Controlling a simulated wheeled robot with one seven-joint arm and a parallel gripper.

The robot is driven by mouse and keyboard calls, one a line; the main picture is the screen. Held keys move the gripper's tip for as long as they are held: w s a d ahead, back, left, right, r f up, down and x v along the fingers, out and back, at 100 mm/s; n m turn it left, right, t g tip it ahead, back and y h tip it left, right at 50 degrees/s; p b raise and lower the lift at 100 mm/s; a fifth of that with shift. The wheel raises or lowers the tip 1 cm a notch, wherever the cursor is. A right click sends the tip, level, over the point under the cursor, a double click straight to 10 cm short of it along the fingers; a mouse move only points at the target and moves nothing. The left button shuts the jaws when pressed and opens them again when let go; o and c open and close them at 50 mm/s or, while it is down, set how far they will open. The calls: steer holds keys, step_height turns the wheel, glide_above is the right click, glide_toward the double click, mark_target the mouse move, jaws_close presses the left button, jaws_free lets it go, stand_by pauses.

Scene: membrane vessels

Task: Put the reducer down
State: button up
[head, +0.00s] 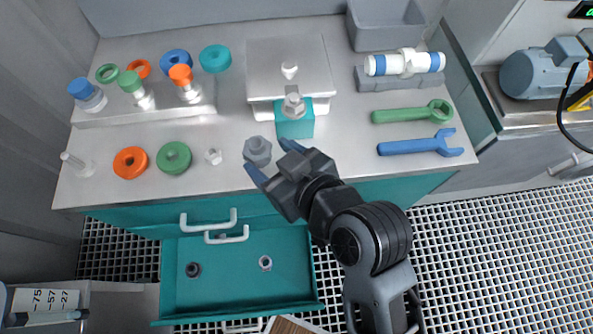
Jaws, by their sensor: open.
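A grey hexagonal fitting (257,150), which looks like the reducer, is near the front edge of the steel worktop (335,160). It appears to stand upright on the worktop, though its base is hard to see. My gripper (268,160) is open, with its blue-tipped fingers just in front of the fitting and to either side of it. Nothing is visibly clamped between the fingers. I cannot tell whether a fingertip touches the fitting.
A teal block with a bolt (296,122) stands behind the fitting. A small nut (214,156), green ring (174,157) and orange ring (130,162) lie left. Green (412,113) and blue (420,146) wrenches lie right. An open teal drawer (235,275) is below.

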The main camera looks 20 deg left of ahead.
steer(key=v, duration=0.8)
steer(key=shift+b, duration=0.35)
steer(key=s+d+f+m+t+h, duration=0.2)
steer(key=d+f+m+t+h, duration=0.15)
steer(key=d, duration=0.55)
steer(key=s+d+f+m+t+h, duration=0.25)
steer(key=d+m, duration=0.25)
steer(key=d, duration=0.4)
steer(key=s+d+r+m+t+h, duration=0.3)
steer(key=s+d+r, duration=0.5)
steer(key=s+d, duration=0.3)
steer(key=s+m+h, duration=0.1)
steer(key=s+h, duration=0.1)
steer(key=shift+s+r+t, duration=0.2)
steer(key=shift+s+t, duration=0.1)
steer(key=shift+m, duration=0.25)
steer(key=shift+c, duration=0.2)
